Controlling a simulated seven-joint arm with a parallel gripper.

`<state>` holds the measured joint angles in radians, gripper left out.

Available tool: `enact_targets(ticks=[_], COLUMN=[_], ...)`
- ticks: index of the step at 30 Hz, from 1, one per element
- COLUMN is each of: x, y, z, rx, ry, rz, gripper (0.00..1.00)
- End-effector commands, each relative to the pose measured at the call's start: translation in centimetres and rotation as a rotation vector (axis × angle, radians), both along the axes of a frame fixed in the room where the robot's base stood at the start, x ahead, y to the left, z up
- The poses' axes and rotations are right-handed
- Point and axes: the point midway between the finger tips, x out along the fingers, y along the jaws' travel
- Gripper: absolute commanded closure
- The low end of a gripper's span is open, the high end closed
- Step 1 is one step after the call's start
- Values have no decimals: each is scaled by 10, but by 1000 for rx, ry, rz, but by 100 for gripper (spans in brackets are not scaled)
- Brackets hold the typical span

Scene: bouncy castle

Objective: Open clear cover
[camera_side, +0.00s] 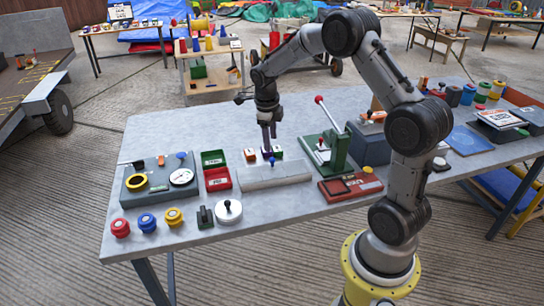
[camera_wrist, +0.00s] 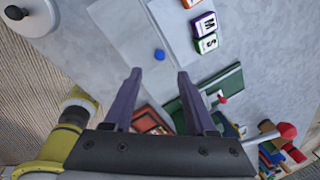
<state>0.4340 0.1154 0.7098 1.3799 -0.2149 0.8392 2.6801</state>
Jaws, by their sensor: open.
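A long pale grey slab or cover (camera_side: 275,177) lies on the table, and a small blue knob (camera_side: 272,160) shows at its far side. In the wrist view the blue knob (camera_wrist: 159,55) shows close ahead of the fingertips, beside a pale flat panel (camera_wrist: 185,35). I cannot tell clearly which part is see-through. My gripper (camera_side: 268,149) points down over the far edge of the slab. In the wrist view its two purple fingers (camera_wrist: 159,74) are apart with nothing between them. Whether they touch anything is not clear.
Lettered blocks (camera_wrist: 206,34) stand close beside the panel. A green lever press (camera_side: 337,150) and a red tray (camera_side: 350,187) stand to the right. Red and green boxes (camera_side: 217,179) and a gauge panel (camera_side: 160,187) stand left. Knobs line the front edge.

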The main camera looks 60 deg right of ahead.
Motion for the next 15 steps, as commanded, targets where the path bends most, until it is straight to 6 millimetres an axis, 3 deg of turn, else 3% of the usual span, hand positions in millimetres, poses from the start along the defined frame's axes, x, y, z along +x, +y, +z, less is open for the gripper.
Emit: enact_targets(ticks=[9,15], x=[1,2], y=[-11,-15], z=[-58,-76], rx=[2,0], ry=[2,1], rz=[0,0], gripper=[44,44])
